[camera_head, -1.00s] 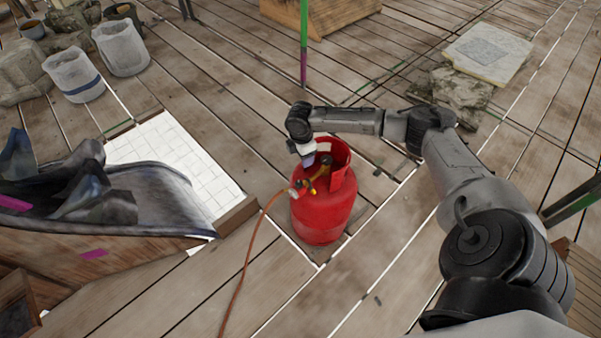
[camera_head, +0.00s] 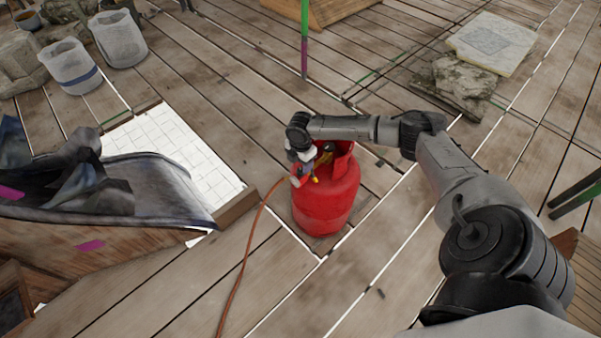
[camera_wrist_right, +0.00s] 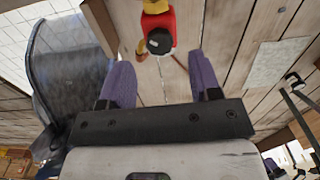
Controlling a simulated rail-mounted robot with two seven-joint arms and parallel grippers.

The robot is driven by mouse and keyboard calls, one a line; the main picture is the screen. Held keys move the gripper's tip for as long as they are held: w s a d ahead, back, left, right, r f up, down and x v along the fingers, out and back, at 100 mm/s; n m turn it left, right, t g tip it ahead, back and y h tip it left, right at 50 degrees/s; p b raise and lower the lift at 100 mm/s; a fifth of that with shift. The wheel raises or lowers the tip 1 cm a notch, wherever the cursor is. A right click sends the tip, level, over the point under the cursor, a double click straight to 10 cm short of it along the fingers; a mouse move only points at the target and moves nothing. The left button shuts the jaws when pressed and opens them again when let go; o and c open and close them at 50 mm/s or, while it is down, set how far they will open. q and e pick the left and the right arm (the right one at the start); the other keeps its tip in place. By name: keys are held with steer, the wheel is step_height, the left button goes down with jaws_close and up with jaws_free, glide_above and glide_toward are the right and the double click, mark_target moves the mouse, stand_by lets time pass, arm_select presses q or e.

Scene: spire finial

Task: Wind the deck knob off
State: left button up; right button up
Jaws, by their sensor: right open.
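A red gas bottle (camera_head: 325,208) stands upright on the plank deck. Its yellow-brass valve and fittings are partly covered by my right wrist in the head view. In the right wrist view, a round black knob (camera_wrist_right: 160,41) shows against the red and yellow of the bottle's fittings (camera_wrist_right: 155,6). My right gripper (camera_head: 301,170) is over the left side of the bottle's top. Its two purple fingers (camera_wrist_right: 161,66) are open and empty, with the knob between their lines and past the tips, apart from both. My left gripper is not in view.
An orange-brown hose (camera_head: 246,255) runs from the bottle's fittings across the deck. A boat-like wooden shape with a grey cover (camera_head: 150,185) and a white tiled panel (camera_head: 190,158) lie left. Pale buckets (camera_head: 118,40) stand at the back left.

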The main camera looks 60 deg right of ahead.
mark_target(301, 170)
step_height(301, 170, down, 3)
steer(key=shift+r+b, duration=0.15)
steer(key=shift+b, duration=0.35)
steer(key=shift+f+b, duration=0.3)
steer(key=shift+f, duration=0.5)
